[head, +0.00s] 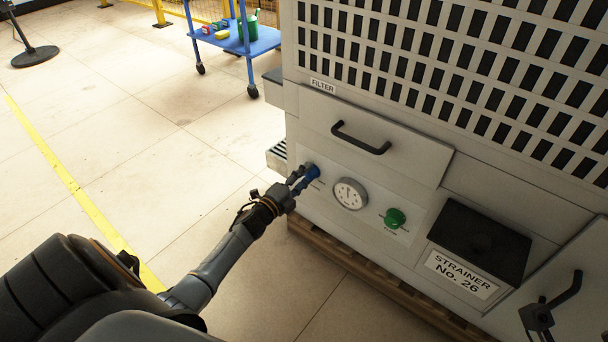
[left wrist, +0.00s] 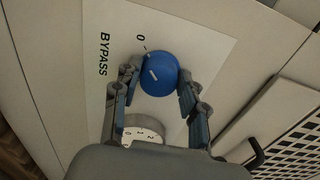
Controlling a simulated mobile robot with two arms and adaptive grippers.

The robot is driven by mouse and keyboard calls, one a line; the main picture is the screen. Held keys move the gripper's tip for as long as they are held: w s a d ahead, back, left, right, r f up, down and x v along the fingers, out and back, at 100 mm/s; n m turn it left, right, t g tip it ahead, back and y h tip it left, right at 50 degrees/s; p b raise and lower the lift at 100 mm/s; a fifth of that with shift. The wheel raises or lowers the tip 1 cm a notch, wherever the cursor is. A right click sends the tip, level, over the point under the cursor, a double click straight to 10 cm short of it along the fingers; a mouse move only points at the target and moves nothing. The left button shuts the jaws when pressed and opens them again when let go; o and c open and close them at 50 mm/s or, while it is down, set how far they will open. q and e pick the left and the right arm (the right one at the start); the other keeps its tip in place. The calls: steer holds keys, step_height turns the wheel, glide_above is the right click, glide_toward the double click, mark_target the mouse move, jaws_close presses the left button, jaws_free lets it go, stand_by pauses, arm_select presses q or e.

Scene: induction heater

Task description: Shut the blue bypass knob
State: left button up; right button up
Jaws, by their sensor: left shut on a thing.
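The blue bypass knob (head: 312,172) is on the left of the machine's front panel. In the left wrist view the round blue knob (left wrist: 159,74) sits on a white plate marked BYPASS and 0, with a short slanted white line on its face. My left gripper (head: 301,181) reaches it from the left. In the left wrist view its two fingers (left wrist: 158,82) are shut on the knob from both sides.
Right of the knob are a round gauge (head: 350,194) and a green knob (head: 396,217). Above is the FILTER drawer with a black handle (head: 361,138). A black strainer box (head: 480,242) is farther right.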

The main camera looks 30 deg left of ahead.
stand_by(0.4)
arm_select(q)
steer(key=o, duration=1.1)
steer(key=shift+s, duration=0.15)
steer(key=s, duration=0.7)
steer(key=s+a, duration=0.1)
steer(key=s, duration=0.3)
steer(key=shift+s, duration=0.35)
